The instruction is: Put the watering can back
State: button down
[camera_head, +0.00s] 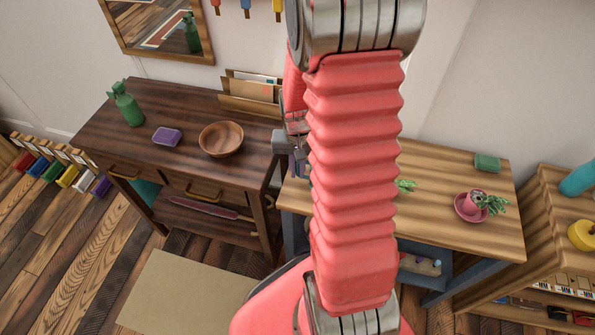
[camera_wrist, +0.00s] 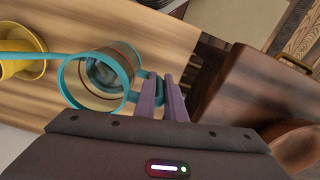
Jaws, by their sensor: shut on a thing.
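The watering can (camera_wrist: 124,90) shows in the wrist view, seen from above, with a teal rim, a banded body and a long teal spout reaching left. My gripper (camera_wrist: 164,86) has its two purple fingers closed at the teal handle on the can's right side. The can appears to be above the light wooden table (camera_wrist: 150,30); I cannot tell whether it touches it. In the head view my arm hides the can and most of my gripper.
The light table (camera_head: 440,165) holds a pink pot (camera_head: 473,204) and a green block (camera_head: 487,162). A yellow pot (camera_wrist: 18,48) is by the spout. The dark desk (camera_head: 190,115) holds a green bottle (camera_head: 127,106), purple block (camera_head: 167,136) and wooden bowl (camera_head: 221,139). A shelf (camera_head: 545,205) stands right.

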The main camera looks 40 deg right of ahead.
jog(key=shift+f, duration=0.55)
jog(key=shift+f, duration=0.1)
jog(key=c, duration=1.8)
grip_release()
notch_tip(320, 180, up, 12)
jog(key=shift+r, duration=0.1)
jog(key=shift+a+r, duration=0.1)
